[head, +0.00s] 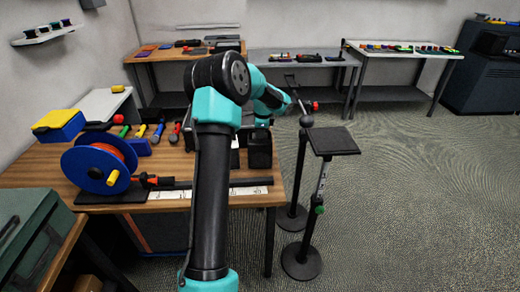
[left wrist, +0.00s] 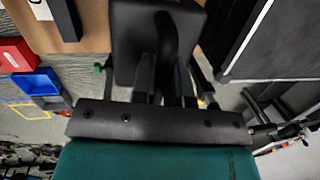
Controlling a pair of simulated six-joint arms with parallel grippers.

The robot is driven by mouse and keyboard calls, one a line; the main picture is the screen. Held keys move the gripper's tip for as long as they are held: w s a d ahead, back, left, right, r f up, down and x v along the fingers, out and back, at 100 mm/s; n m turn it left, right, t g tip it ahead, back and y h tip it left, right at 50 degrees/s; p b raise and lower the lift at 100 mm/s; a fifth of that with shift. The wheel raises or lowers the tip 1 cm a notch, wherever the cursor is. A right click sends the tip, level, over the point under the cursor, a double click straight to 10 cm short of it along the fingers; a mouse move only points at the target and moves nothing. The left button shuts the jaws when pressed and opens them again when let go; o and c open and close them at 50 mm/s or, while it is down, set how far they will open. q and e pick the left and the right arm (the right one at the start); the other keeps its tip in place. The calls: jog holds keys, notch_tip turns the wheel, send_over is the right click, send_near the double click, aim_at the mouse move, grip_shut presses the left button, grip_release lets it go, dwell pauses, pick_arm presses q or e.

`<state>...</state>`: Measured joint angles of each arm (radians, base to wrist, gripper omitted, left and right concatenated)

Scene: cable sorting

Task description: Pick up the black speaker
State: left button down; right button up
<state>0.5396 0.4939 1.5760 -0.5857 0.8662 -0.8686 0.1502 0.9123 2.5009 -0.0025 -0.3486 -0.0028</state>
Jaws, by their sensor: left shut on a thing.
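The black speaker (head: 260,150) is a dark box at the right end of the wooden table in the head view. My left arm reaches over the table, and its teal wrist is just above the speaker. In the left wrist view a large black body, which looks like the speaker (left wrist: 131,38), fills the top middle. My left gripper (left wrist: 165,68) has its two fingers against this dark thing, shut on it. The fingertips are hard to make out against the black. In the head view the fingers are not clear. My right gripper is not in view.
The table (head: 40,165) holds a blue cable reel (head: 88,171), a yellow-topped blue box (head: 58,125) and several coloured tools. A stand with a flat black top (head: 333,141) is close to the table's right edge. Open floor lies farther right.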

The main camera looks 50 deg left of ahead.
pick_arm(q)
jog(key=shift+r, duration=0.15)
notch_tip(320, 180, up, 10)
jog(key=shift+f, duration=0.1)
dwell(0.5)
dwell(0.6)
